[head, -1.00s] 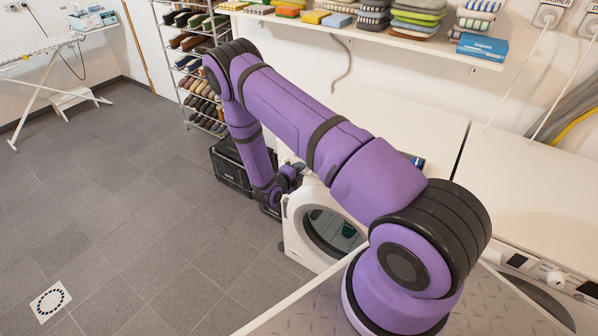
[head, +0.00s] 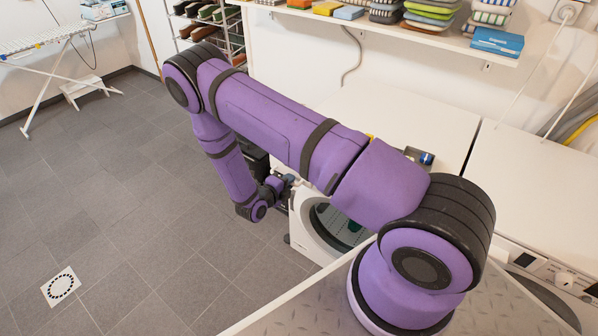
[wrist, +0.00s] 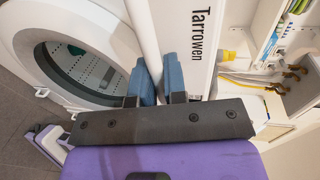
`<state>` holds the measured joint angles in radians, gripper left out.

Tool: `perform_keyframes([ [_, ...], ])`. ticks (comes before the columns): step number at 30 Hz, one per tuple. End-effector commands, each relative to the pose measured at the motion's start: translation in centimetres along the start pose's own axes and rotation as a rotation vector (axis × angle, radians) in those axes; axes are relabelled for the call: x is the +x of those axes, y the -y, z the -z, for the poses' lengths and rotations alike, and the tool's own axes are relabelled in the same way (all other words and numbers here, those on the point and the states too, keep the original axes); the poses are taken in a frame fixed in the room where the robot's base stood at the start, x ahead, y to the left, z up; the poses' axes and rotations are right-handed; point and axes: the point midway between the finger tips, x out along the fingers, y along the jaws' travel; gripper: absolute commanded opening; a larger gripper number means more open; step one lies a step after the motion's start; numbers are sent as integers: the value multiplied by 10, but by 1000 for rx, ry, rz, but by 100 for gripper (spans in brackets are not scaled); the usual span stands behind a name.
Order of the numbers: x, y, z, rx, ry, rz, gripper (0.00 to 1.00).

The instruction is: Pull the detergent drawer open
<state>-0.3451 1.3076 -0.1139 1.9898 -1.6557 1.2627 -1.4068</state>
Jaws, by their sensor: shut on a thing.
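In the wrist view, my gripper (wrist: 159,80) has its two blue fingertips on either side of a narrow white upright piece. I take this for the front edge or handle of the detergent drawer (wrist: 150,40). A white panel lettered "Tarrowen" (wrist: 197,40) lies just to the right of the fingers. In the head view, my gripper (head: 286,181) is at the upper front of the white washing machine (head: 308,238). My arm hides much of that front. How far the drawer stands out cannot be told.
The washer's round door opening (wrist: 85,60) is left of the fingers in the wrist view. A yellow item (wrist: 229,56) stands beyond the panel. Shelves with folded towels (head: 435,12) run along the wall. The tiled floor (head: 150,210) at left is mostly clear.

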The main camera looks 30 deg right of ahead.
Motion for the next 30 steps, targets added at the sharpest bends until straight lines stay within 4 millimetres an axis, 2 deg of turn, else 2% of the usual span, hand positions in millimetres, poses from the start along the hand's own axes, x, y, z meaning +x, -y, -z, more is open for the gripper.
perform_keyframes([
  [1,-12,-3,-1,-1,5,-1,0],
  [6,-43,-9,0,-1,3,-1,0],
  [12,-64,-14,0,-1,0,-1,0],
  [18,-72,-15,0,-1,0,-1,0],
  [28,-72,-16,0,-1,-1,-1,0],
  [29,-72,-16,0,-1,-1,-1,19],
  [30,-72,-16,0,-1,-1,-1,28],
])
